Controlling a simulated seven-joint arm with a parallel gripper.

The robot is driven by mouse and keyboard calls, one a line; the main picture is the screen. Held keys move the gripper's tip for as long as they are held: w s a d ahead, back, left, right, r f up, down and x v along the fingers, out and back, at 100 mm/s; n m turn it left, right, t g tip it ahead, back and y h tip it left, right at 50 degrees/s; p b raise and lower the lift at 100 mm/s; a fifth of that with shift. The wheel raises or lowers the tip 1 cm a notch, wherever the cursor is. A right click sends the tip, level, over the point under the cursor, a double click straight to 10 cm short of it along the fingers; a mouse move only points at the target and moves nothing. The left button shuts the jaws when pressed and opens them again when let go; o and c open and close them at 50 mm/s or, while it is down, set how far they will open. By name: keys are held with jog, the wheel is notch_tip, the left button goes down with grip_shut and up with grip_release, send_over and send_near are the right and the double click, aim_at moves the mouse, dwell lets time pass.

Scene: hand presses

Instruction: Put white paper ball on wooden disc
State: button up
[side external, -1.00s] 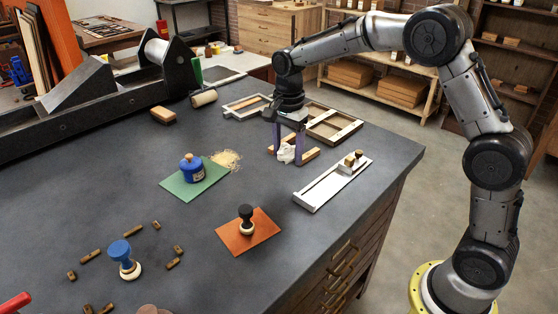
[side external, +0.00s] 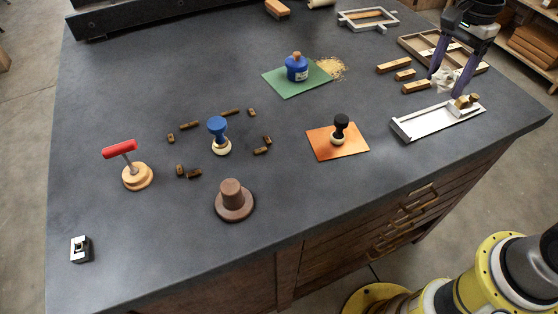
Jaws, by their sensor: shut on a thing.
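My gripper (side external: 447,82) is at the upper right, pointing down with its purple fingers around a crumpled white paper ball (side external: 445,77). It is shut on the ball, close to the bench; whether the ball touches the bench I cannot tell. A light round wooden disc (side external: 137,177) stands at the left, with a red-handled post rising from it. A brown round base with a thick knob (side external: 235,202) stands at the front middle. Which of these two round pieces is the task's disc I cannot tell. Both are far from my gripper.
Small wooden blocks (side external: 394,66) and a white tray (side external: 437,121) lie close to my gripper. A blue jar (side external: 296,67) on a green sheet, a black-handled stamp (side external: 339,130) and a blue-handled stamp (side external: 218,135) stand between. The bench's left front is largely clear.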

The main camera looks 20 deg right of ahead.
jog(key=a+r+n, duration=0.2)
jog(key=a+r, duration=0.1)
jog(key=a, duration=0.6)
jog(key=a+r+n, duration=0.1)
jog(key=a+r, duration=0.1)
jog(key=a, duration=0.6)
jog(key=s+a+r+n, duration=0.1)
jog(key=s+a+n, duration=0.25)
jog(key=a, duration=0.45)
jog(key=s+a+n, duration=0.2)
jog(key=s+a, duration=0.3)
jog(key=a, duration=0.3)
send_over(230, 186)
jog(key=shift+m, duration=0.25)
jog(key=f, duration=0.5)
jog(key=s+d+f, duration=0.1)
jog(key=f, duration=0.2)
jog(key=shift+f, duration=0.15)
jog(key=shift+w+a+f, duration=0.4)
jog(key=shift+a+f, duration=0.05)
jog(key=shift+f, duration=1.8)
jog(key=o, duration=1.3)
jog(key=shift+f, duration=0.15)
